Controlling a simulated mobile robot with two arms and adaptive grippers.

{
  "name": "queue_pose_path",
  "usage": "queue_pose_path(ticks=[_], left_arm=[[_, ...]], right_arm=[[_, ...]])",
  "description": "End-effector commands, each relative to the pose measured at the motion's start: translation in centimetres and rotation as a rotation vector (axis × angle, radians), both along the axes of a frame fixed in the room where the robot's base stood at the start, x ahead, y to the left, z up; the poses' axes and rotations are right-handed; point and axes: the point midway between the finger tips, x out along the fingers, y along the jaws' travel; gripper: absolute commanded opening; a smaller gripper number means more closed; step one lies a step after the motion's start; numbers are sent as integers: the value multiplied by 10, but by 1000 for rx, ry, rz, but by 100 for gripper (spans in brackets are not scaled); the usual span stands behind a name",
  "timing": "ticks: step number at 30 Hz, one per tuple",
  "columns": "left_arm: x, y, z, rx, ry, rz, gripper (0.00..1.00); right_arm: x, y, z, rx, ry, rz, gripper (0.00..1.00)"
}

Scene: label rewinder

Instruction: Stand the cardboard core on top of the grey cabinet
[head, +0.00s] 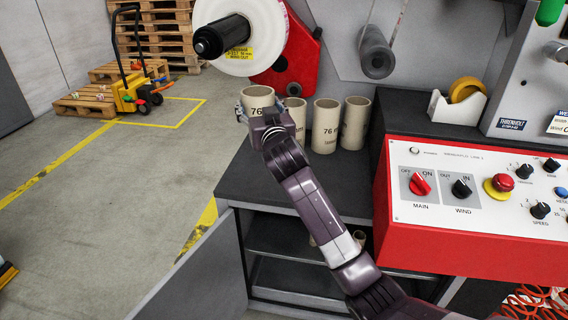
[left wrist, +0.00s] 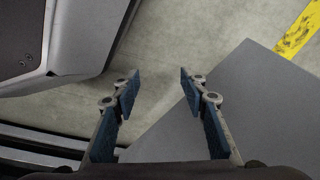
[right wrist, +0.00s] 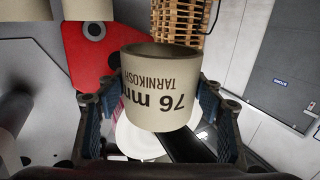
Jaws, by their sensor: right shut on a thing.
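The cardboard core (head: 257,100), a beige tube printed "76", is in my right gripper (head: 268,126) at the far left corner of the grey cabinet's dark top (head: 245,175). In the right wrist view the core (right wrist: 160,70) sits between the two blue-padded fingers, its print upside down. The core looks about upright in the head view. My gripper hides its lower end, so I cannot tell whether it touches the top. My left gripper (left wrist: 158,88) is open and empty, above the floor and a grey panel; it does not show in the head view.
Several similar cores (head: 326,124) stand on the cabinet top just right of the held one. A red bracket (head: 290,65) and a white label roll (head: 262,22) are above. The red control box (head: 460,240) is at right. The cabinet door (head: 205,275) hangs open; the front top is clear.

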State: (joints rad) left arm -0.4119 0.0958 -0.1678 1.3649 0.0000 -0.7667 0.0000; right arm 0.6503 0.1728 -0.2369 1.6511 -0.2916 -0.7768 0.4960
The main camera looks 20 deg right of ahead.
Motion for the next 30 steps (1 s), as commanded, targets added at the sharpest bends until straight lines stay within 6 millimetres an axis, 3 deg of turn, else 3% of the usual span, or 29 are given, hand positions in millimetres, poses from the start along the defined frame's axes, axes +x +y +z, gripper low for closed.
queue_pose_path(ticks=[5,12,18,30], left_arm=[[15,-2,14,-1,-15,3,40],[39,-5,53,-4,-41,7,40],[51,-7,88,-7,-60,11,40],[58,-7,124,-8,-78,14,40]], right_arm=[[0,0,-42,-1,8,0,36],[-1,0,-103,-1,5,0,36],[-1,0,-144,-1,4,0,36],[-1,0,-175,-1,3,0,36]])
